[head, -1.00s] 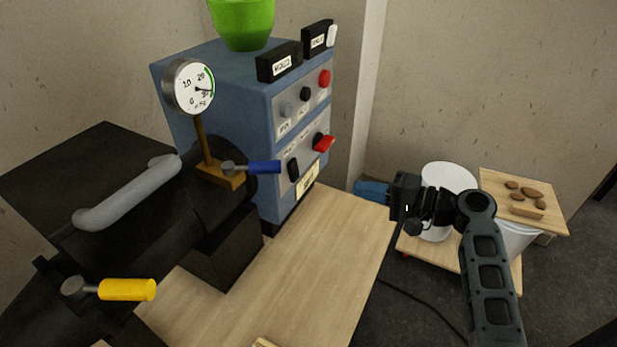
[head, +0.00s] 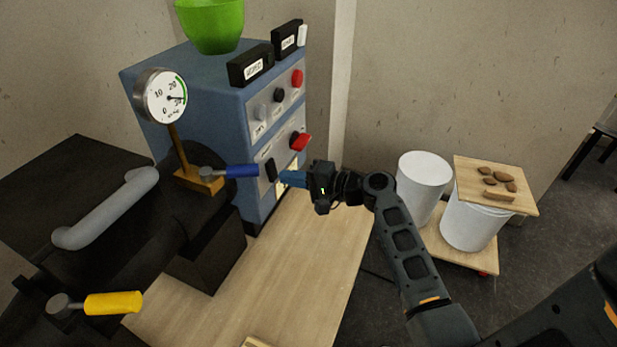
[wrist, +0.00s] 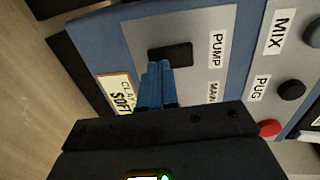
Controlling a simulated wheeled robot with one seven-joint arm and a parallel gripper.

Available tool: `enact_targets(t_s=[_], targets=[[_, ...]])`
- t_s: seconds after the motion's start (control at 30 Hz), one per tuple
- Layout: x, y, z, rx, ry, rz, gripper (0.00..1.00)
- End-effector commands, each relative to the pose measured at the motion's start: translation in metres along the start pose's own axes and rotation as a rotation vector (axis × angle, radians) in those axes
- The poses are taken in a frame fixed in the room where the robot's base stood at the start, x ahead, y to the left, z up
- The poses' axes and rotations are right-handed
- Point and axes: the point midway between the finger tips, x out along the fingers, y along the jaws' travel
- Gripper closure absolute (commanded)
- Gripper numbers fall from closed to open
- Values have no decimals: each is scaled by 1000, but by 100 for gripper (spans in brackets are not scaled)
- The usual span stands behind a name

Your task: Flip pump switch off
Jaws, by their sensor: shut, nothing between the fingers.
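The pump switch (head: 270,169) is a black rocker on the grey lower panel of the blue machine. In the wrist view the black switch (wrist: 171,55) sits beside the PUMP label (wrist: 217,51). My gripper (head: 285,178) has blue fingers, shut and empty, pointing at the panel close to the switch. In the wrist view the blue fingertips (wrist: 158,68) overlap the switch's lower edge. I cannot tell whether they touch it.
A red rotary switch (head: 300,141) sits just right of the pump switch. A blue-handled valve (head: 240,171) sticks out at left, near a dial gauge (head: 165,97). White buckets (head: 425,172) stand at right. The wooden tabletop (head: 290,270) below is mostly clear.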

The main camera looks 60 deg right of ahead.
Motion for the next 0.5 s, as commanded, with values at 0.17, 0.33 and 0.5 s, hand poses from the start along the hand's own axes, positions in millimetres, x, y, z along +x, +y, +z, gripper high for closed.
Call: enact_targets(t_s=[0.17,0.33,0.5], targets=[[10,0,0,-1,0,0,100],[12,0,0,0,0,1,100],[12,0,0,0,0,0,100]])
